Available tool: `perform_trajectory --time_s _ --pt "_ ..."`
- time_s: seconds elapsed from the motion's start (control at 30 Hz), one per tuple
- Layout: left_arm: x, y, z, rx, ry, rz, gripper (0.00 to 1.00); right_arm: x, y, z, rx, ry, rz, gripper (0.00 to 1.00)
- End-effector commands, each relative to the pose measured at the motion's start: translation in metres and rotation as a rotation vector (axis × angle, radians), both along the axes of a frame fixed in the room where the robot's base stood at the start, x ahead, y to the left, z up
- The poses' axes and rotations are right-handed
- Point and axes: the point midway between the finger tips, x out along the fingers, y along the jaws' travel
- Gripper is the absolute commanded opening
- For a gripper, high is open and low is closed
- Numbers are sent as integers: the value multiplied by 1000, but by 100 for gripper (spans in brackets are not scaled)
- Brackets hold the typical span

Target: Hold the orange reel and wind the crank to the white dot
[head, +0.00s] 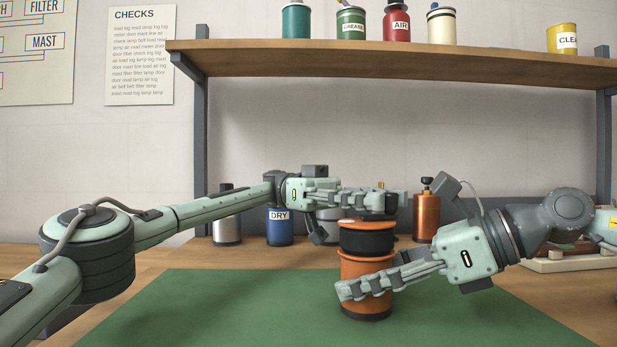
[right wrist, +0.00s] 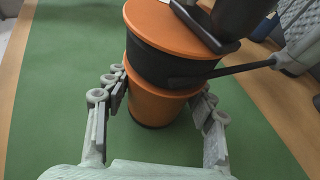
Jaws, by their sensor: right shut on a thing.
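The orange reel (head: 365,268), with a black middle band (head: 367,240) and orange top, stands upright on the green mat. My right gripper (head: 362,286) is shut around its lower orange body. The right wrist view shows the fingers on either side of the reel (right wrist: 158,105). The crank's dark handle (right wrist: 243,14) and dark arm (right wrist: 205,28) sit on top. My left gripper (head: 388,202) reaches across just above the reel, fingertips at the handle. Its fingers overlap, so I cannot tell whether they grip it. I cannot make out the white dot.
A silver can (head: 227,218), a blue DRY can (head: 279,228) and a copper bottle (head: 426,212) stand behind the reel. A wooden shelf (head: 400,58) with several cans hangs above. The green mat (head: 200,305) is clear at the left front.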

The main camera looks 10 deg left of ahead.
Motion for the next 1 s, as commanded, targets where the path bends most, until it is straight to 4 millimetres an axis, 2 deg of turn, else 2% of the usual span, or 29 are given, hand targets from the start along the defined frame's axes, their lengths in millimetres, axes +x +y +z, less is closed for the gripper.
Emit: perform_trajectory --time_s 0.33,1.0 --pt "-38 -43 0 2 -1 0 38 -1 0 -1 -2 1 2 11" --pt "2 -29 2 -3 -1 742 38 -1 0 -1 -2 1 2 11"
